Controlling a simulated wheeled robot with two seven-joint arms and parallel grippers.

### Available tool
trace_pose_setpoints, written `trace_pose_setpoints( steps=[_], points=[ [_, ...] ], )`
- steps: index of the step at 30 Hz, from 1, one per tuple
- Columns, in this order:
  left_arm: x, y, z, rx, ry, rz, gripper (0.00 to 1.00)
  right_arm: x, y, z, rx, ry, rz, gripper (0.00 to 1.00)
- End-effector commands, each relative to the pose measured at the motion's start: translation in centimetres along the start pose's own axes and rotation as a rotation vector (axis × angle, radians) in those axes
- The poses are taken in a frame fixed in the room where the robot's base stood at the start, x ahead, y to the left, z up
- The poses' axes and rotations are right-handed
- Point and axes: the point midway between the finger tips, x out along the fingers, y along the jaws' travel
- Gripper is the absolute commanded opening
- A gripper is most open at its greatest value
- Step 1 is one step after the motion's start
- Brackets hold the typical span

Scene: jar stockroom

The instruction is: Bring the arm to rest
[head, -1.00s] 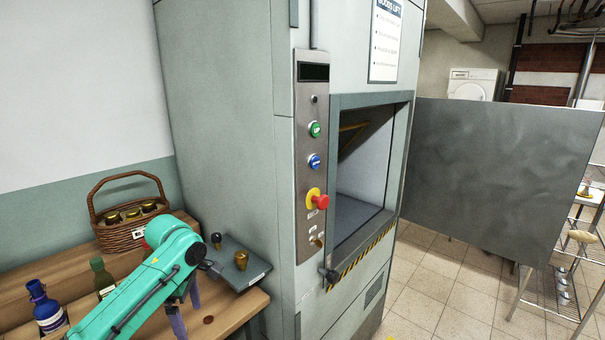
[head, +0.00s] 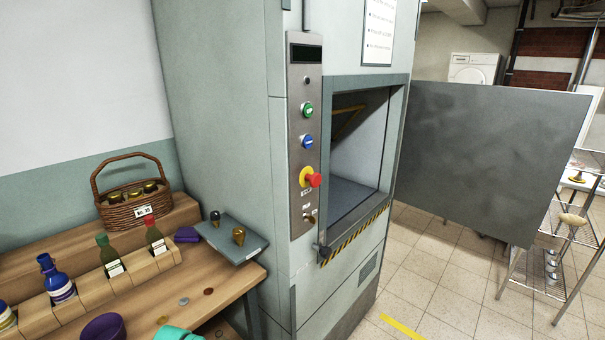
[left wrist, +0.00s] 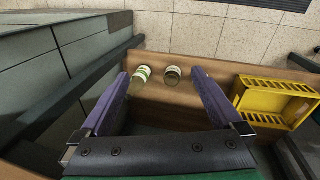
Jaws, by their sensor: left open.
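My left arm shows only as a small teal piece (head: 176,333) at the bottom edge of the head view. My left gripper (left wrist: 160,76) fills the front of the left wrist view, its two purple fingers spread wide with nothing held between them. Past the fingertips, a bottle with a pale label (left wrist: 141,74) and a dark-topped jar (left wrist: 172,75) stand on a wooden surface (left wrist: 205,118). I cannot tell whether either touches a finger. My right gripper is in neither view.
The goods lift (head: 225,130) stands beside the wooden bench (head: 215,290). The bench holds a wicker basket (head: 125,213), bottles in a stepped rack (head: 97,290), a purple bowl (head: 103,329) and a grey tray (head: 232,243). A yellow crate (left wrist: 272,117) lies right of the gripper.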

Motion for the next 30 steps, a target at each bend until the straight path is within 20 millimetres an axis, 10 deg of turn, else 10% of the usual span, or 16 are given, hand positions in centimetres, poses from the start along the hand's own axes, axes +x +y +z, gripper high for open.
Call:
trace_pose_setpoints(
  steps=[6,15,30],
  points=[
    [11.8,-15.8,7.4,0.497,0.033,-0.071,1.00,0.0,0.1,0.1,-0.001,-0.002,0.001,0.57],
    [15.8,-33.8,20.8,1.128,-0.042,-0.120,1.00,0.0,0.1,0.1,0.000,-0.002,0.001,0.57],
    [15.7,-35.4,22.5,1.206,-0.052,-0.114,1.00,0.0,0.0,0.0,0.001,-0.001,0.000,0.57]
  ],
)
